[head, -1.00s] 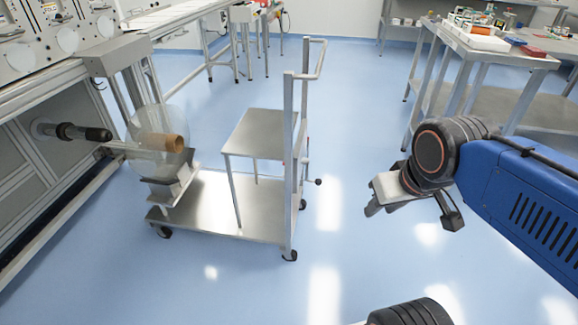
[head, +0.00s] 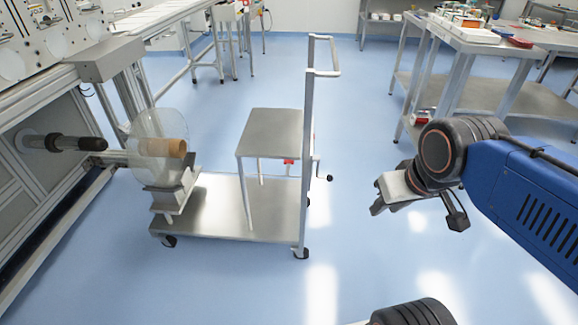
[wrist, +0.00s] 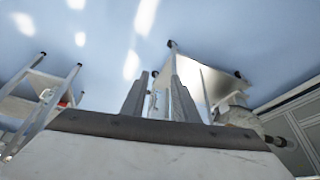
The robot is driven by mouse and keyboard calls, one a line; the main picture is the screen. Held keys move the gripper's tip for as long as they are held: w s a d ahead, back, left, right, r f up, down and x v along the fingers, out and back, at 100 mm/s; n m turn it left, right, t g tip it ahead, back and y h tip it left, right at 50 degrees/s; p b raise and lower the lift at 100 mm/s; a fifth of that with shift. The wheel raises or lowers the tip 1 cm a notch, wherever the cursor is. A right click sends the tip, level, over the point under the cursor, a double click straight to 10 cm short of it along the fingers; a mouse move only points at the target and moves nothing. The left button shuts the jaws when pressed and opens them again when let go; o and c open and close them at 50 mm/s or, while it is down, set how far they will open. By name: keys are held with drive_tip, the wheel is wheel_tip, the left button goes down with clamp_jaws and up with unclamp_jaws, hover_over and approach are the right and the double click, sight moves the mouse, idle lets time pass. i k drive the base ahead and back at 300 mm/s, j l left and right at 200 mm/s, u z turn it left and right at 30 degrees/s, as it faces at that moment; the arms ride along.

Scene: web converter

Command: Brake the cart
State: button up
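The metal cart (head: 225,205) stands on the blue floor left of my gripper, with a raised shelf (head: 272,130) and an upright push handle (head: 309,120) at its right end. A small lever with a dark knob (head: 329,178) sticks out beside the handle post; I cannot tell its setting. A small red part (head: 289,161) shows under the shelf. My gripper (head: 376,196) is in the air right of the cart, apart from it. In the wrist view its two fingers (wrist: 160,98) are spread with nothing between them, and the cart (wrist: 208,82) shows beyond, upside down.
A clear roll with a brown core (head: 177,148) rests on a cradle at the cart's left end, near a machine spindle (head: 65,142). A metal table (head: 480,42) with items stands at the right rear. Floor between cart and gripper (head: 345,230) is clear.

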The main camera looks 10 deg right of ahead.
sight(288, 163)
drive_tip(key=i+j, duration=1.25)
